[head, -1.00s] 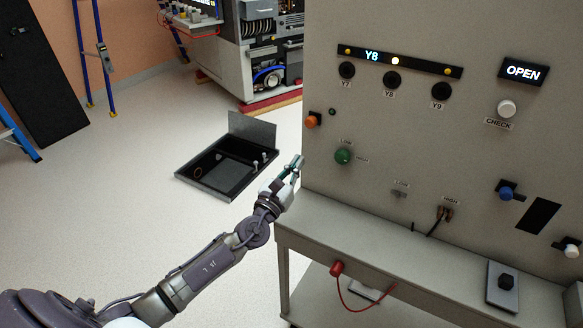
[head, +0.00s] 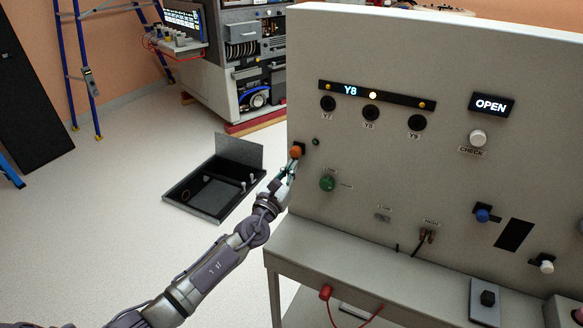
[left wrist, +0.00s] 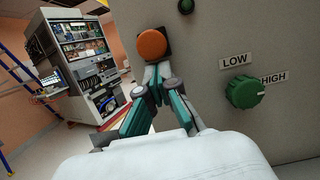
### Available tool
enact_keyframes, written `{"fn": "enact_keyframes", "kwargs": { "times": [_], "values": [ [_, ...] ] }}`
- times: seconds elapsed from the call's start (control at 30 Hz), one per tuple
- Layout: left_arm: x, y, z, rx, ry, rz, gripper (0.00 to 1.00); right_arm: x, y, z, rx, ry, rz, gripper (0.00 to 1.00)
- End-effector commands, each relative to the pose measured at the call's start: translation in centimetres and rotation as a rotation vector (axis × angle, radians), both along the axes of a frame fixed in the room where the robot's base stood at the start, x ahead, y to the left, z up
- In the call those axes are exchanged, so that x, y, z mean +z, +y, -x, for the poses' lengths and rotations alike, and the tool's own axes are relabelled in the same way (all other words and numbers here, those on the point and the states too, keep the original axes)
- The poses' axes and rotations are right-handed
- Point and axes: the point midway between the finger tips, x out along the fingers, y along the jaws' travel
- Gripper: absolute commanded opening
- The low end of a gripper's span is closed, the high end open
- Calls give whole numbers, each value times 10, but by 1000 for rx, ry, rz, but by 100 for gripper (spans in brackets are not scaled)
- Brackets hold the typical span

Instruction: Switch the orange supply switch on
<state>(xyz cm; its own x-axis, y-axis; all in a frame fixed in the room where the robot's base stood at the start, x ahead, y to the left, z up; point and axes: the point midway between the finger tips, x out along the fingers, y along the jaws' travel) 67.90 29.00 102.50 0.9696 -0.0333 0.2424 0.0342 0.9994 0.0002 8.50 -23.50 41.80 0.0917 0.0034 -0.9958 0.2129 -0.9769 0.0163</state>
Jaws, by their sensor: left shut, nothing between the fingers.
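The orange supply switch (head: 297,151) is a round knob on a dark base near the left edge of the grey panel (head: 400,60). In the left wrist view the orange knob (left wrist: 152,44) stands just beyond the fingertips. My left gripper (head: 291,166) is shut and empty, its tips right at the lower side of the knob; I cannot tell whether they touch. The closed fingers also show in the left wrist view (left wrist: 158,75). A small dark green lamp (head: 316,142) sits right of the switch. My right gripper is not in view.
A green LOW/HIGH knob (head: 327,183) is close by, below and right of the switch. A lit display reads Y8 and a sign (head: 491,105) reads OPEN. The bench ledge (head: 340,248) juts out below. An open black case (head: 212,190) lies on the floor.

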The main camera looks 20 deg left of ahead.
Motion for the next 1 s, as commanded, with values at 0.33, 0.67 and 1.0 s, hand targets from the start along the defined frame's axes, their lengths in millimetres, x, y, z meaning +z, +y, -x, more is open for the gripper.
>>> {"fn": "enact_keyframes", "kwargs": {
  "times": [0.33, 0.67, 1.0],
  "values": [
    [38, 0, 0, 1, -2, 1, 0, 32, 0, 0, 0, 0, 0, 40],
    [37, 0, 0, 1, -6, 0, 0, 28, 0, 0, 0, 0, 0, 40],
    [-3, 12, -5, 1, -1, 0, 0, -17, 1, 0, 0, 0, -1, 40]
  ]
}}
